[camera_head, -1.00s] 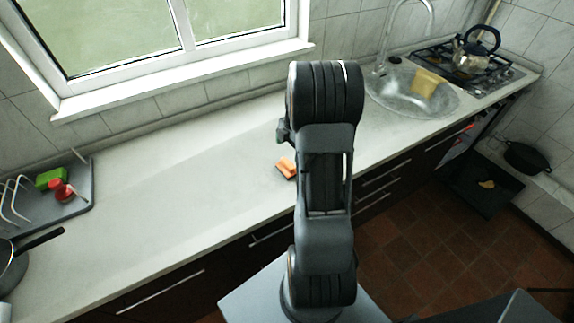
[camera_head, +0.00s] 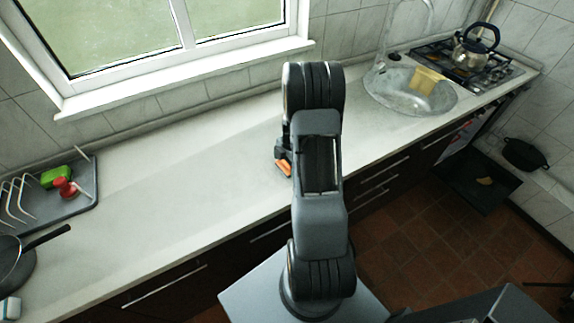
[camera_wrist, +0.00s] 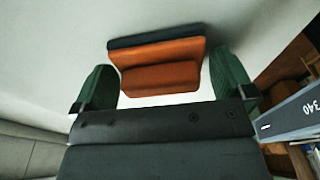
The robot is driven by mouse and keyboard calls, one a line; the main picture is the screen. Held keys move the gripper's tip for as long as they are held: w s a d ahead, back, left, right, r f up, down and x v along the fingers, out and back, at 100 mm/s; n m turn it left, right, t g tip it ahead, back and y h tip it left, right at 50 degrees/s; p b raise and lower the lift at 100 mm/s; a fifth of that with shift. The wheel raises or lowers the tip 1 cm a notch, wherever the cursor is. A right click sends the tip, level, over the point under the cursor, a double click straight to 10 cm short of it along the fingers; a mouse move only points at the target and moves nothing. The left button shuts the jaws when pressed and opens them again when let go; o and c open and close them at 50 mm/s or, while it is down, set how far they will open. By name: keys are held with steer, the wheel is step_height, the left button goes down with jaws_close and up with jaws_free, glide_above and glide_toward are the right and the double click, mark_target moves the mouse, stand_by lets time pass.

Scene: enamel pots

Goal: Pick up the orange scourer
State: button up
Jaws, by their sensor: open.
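The orange scourer (camera_head: 284,168) lies on the pale countertop, partly hidden by my arm in the head view. In the wrist view the scourer (camera_wrist: 158,66) is an orange block with a dark strip along its far edge. My gripper (camera_wrist: 165,85) is open, with one green fingertip to the left of the scourer and one to its right. In the head view my gripper (camera_head: 283,156) is mostly hidden behind the arm, close at the scourer. I cannot tell whether the fingers touch it.
A grey tray (camera_head: 84,203) at the left holds a green sponge (camera_head: 55,177) and a red item (camera_head: 66,188). A dark pan (camera_head: 14,264) stands below it. The sink (camera_head: 405,98) with a yellow cloth (camera_head: 425,80) and the stove with a kettle (camera_head: 474,50) are at the right. The counter left of my gripper is clear.

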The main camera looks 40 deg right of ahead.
steer(key=c, duration=0.6)
steer(key=shift+c, duration=0.2)
steer(key=shift+r, duration=0.1)
steer(key=shift+r+b, duration=0.45)
steer(key=shift+r, duration=0.1)
steer(key=s+d+r+b, duration=0.4)
steer(key=s+d+r, duration=0.1)
steer(key=s+r, duration=0.6)
steer(key=shift+s+d+r, duration=0.15)
steer(key=shift+s+r, duration=0.2)
steer(key=shift+s, duration=0.65)
